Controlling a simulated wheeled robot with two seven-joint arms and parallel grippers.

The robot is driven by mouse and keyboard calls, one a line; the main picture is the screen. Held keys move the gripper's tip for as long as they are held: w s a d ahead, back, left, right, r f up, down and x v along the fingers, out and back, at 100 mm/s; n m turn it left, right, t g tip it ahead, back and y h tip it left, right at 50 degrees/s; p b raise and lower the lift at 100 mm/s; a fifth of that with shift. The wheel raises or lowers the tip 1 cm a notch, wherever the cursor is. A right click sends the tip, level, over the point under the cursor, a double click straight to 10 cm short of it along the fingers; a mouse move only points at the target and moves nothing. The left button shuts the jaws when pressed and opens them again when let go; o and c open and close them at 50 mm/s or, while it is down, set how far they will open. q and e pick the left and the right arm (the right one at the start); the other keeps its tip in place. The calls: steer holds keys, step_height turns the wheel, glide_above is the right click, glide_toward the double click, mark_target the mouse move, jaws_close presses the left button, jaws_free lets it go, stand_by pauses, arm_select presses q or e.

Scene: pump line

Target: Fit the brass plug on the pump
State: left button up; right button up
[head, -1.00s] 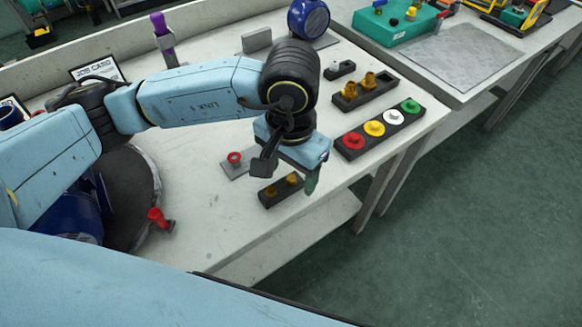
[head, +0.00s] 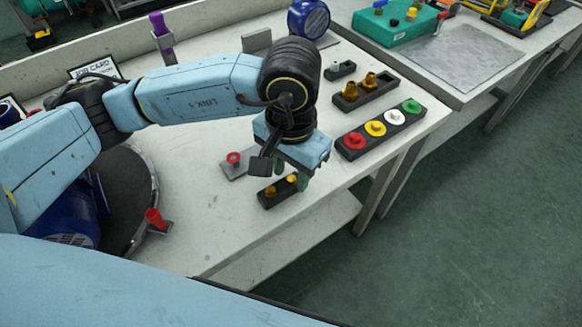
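My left gripper (head: 291,174) is over a small black tray (head: 283,200) near the table's front edge. Its two green fingers point down and stand apart. Two small brass-coloured pieces sit in that tray, one on the left (head: 270,191) and one on the right (head: 291,178), close to the fingers. I cannot tell whether the fingers touch them, or which piece is the plug. A blue pump-like body (head: 66,212) stands on a dark round turntable (head: 130,180) at the left, partly hidden behind my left arm. My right gripper is not in view.
A black tray (head: 378,96) holds two taller brass-coloured fittings. A black strip (head: 363,143) carries red, yellow, white and green caps. A red-topped part on a grey plate (head: 233,166) lies left of the gripper. A red piece (head: 154,218) stands beside the turntable.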

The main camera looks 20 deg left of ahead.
arm_select(q)
steer(key=c, duration=0.7)
steer(key=shift+r, duration=0.15)
steer(key=shift+r+p, duration=0.95)
steer(key=shift+r, duration=1.45)
